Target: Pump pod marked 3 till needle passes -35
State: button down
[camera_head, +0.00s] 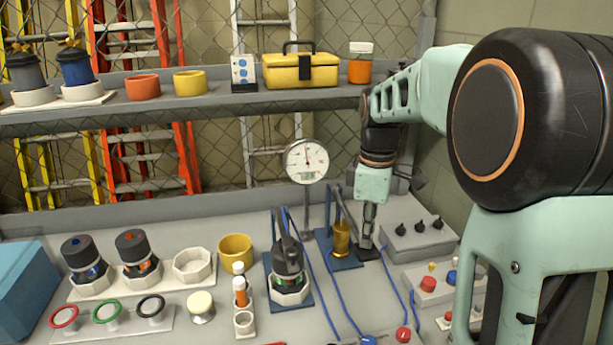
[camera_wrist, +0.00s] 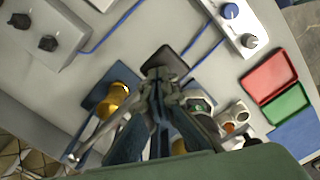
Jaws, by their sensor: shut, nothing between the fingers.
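A dark pod (camera_head: 288,254) stands in a white octagonal seat on a blue base; its number cannot be read. A brass hand pump (camera_head: 341,238) with a grey lever (camera_head: 350,218) stands on another blue base, and the brass part shows in the wrist view (camera_wrist: 117,96). A round white gauge (camera_head: 306,160) stands on a post behind them; its needle points roughly upward, the value too small to read. My gripper (camera_head: 367,243) points down just right of the pump, shut and empty, above a dark pad. Its fingers also show in the wrist view (camera_wrist: 163,76).
Two more pods (camera_head: 83,258) (camera_head: 138,254) sit in a white rack at left, beside an empty seat (camera_head: 193,265). A grey knob box (camera_head: 418,238) stands right of my gripper. Blue hoses cross the bench. A shelf (camera_head: 220,106) with pots and a yellow toolbox (camera_head: 300,70) runs behind.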

aim_at(364, 251)
notch_tip(364, 251, down, 4)
jog(key=shift+a+f+b, duration=0.1)
jog(key=shift+f+b, duration=0.05)
jog(key=shift+b, duration=0.85)
notch_tip(364, 251, up, 13)
jog(key=p, duration=1.1)
jog(key=shift+r, duration=0.2)
notch_tip(364, 251, down, 13)
jog(key=b, duration=0.8)
jog(key=shift+f, duration=0.2)
jog(key=shift+r, duration=0.1)
notch_tip(364, 251, up, 13)
jog(key=p, duration=1)
jog(key=shift+p, duration=0.4)
